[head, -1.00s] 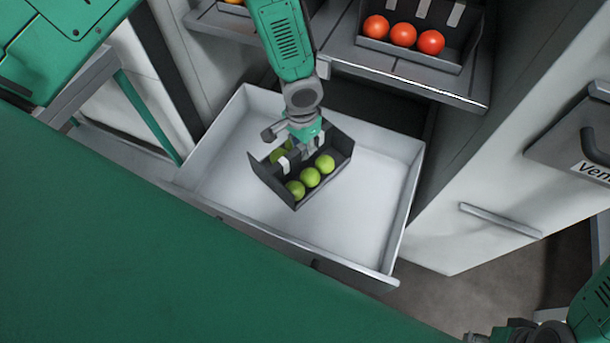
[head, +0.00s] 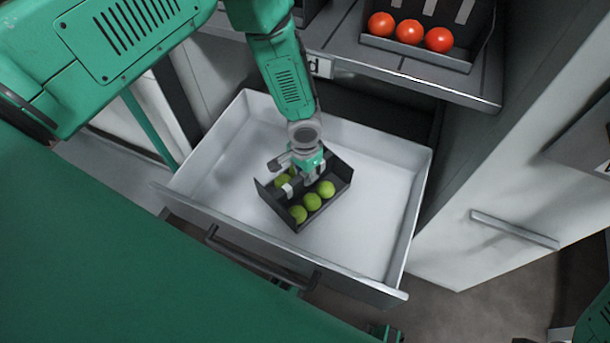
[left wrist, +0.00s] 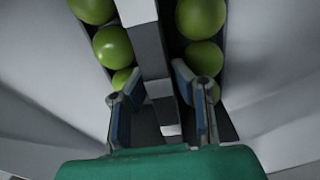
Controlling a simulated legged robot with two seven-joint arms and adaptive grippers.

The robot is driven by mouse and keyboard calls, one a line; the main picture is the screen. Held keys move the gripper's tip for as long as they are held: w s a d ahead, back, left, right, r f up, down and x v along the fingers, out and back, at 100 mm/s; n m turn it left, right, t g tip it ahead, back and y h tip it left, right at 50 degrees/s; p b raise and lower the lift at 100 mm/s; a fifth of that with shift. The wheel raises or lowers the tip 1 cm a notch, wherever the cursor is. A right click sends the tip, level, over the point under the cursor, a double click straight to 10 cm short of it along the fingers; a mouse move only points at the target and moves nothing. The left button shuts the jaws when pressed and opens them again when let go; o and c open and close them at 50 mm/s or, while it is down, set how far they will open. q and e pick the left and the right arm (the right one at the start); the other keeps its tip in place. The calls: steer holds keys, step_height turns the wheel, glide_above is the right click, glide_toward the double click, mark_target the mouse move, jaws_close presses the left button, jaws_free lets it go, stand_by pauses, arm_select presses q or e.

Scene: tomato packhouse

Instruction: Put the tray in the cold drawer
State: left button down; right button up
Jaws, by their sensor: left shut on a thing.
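The dark tray (head: 273,203) of green tomatoes (head: 312,202) is inside the open white cold drawer (head: 365,235), near the middle and turned at an angle to its walls. I cannot tell whether its base touches the drawer floor. My left gripper (head: 303,183) reaches down from above and is shut on the tray's middle divider. In the left wrist view, the fingers (left wrist: 160,103) sit either side of this divider (left wrist: 150,48), with green tomatoes (left wrist: 200,55) in rows on both sides. My right gripper is out of view.
A shelf (head: 400,75) above the drawer's back edge carries another dark tray with red tomatoes (head: 409,32). A pale cabinet front with a bar handle (head: 515,229) stands to the right. White drawer floor is bare around the tray.

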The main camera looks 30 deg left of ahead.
arm_select(q)
steer(key=shift+f, duration=0.1)
steer(key=c, duration=1.4)
jaws_free()
step_height(320, 180, up, 12)
steer(key=p, duration=0.4)
